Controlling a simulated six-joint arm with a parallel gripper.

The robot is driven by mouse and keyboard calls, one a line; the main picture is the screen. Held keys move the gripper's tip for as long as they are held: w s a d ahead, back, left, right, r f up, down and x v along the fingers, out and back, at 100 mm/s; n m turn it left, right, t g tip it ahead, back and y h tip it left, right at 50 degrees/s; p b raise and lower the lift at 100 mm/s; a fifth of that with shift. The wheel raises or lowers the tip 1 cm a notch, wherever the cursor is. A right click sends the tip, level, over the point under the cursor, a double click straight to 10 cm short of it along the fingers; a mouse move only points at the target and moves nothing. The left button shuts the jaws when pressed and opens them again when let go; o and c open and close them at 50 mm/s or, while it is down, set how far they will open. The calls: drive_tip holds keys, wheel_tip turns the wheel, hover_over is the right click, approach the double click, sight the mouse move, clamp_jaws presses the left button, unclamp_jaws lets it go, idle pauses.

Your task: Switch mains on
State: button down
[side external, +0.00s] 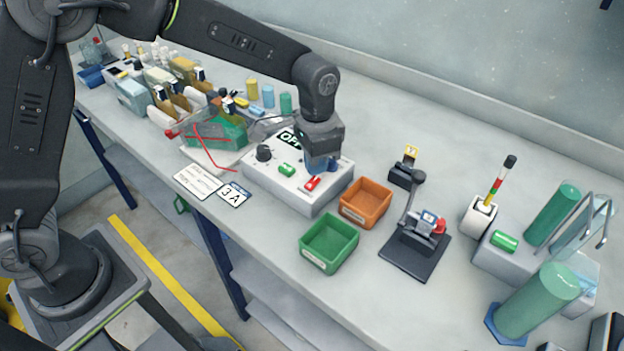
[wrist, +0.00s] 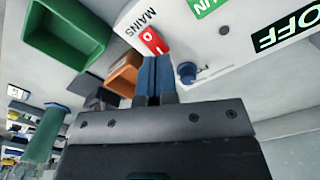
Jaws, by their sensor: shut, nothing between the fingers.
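The power unit (side external: 285,193) is a pale box with a dark display (wrist: 287,27) that reads OFF. Its red mains switch (side external: 312,184) is on the sloping top, near the right end. In the wrist view the red switch (wrist: 153,40) shows a white 0 beside the word MAINS. My gripper (side external: 318,168) is over this end of the box, its blue fingers together and empty. In the wrist view the fingertips (wrist: 154,60) are right beside the switch; I cannot tell whether they touch it.
A green button (side external: 287,170) and a black knob (side external: 264,153) are on the box; a blue knob (wrist: 187,70) is close to my fingers. An orange bin (side external: 366,203) and a green bin (side external: 329,243) stand to the right. A red-wired tank (side external: 215,135) stands left.

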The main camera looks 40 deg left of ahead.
sight(315, 178)
drive_tip(key=shift+f, duration=1.15)
idle(0.4)
drive_tip(key=shift+r, duration=3.55)
drive_tip(key=s+a+r+n+t, duration=0.4)
drive_tip(key=s+a+r, duration=0.65)
drive_tip(key=s, duration=0.45)
drive_tip(key=s+a+f+n+t, duration=0.1)
drive_tip(key=s+a+n, duration=0.1)
drive_tip(key=s, duration=0.5)
drive_tip(key=shift+a+f+t, duration=0.3)
drive_tip(key=shift+a+f, duration=0.05)
drive_tip(key=shift+a, duration=0.1)
